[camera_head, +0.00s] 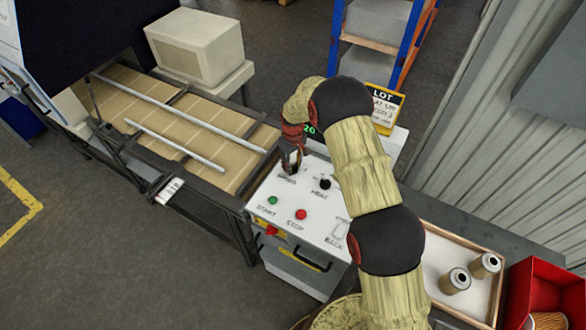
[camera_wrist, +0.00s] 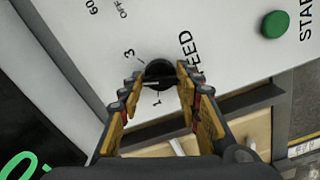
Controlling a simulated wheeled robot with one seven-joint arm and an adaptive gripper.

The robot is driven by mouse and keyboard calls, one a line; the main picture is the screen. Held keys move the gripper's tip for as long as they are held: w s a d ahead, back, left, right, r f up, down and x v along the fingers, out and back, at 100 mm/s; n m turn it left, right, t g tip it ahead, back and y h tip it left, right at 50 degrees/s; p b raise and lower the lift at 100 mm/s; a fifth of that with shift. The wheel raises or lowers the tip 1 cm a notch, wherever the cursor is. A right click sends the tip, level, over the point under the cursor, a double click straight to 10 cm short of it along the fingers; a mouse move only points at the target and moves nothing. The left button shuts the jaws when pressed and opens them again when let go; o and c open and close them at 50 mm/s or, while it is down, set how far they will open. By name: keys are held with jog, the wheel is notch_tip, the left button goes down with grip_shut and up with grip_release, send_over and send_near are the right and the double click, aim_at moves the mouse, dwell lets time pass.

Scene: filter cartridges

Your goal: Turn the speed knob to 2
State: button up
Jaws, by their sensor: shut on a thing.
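The speed knob is a small round black dial (camera_wrist: 160,72) on a white control panel (camera_head: 315,192). In the wrist view the digits 3 and 1 show beside it, with part of the word SPEED. A pale line crosses the knob, but the digit 2 is not visible and the exact setting cannot be told. My gripper (camera_wrist: 157,85) is shut on the knob, one ridged finger on each side. In the head view my gripper (camera_head: 291,160) points down at the panel's far left part and mostly hides the knob.
A black HEAT knob (camera_head: 325,184), a green START button (camera_head: 272,200) and a red STOP button (camera_head: 301,214) are close by on the panel. A conveyor (camera_head: 190,125) adjoins at left. A tray (camera_head: 431,275) with metal-coloured cartridges (camera_head: 455,281) and a red bin (camera_head: 545,290) stand at right.

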aim_at(293, 165)
jog(key=shift+n+b, duration=1)
jog(key=shift+n, duration=1)
jog(key=o, duration=1.2)
jog(key=shift+r, duration=0.1)
notch_tip(293, 165, up, 12)
jog(key=shift+f, duration=0.1)
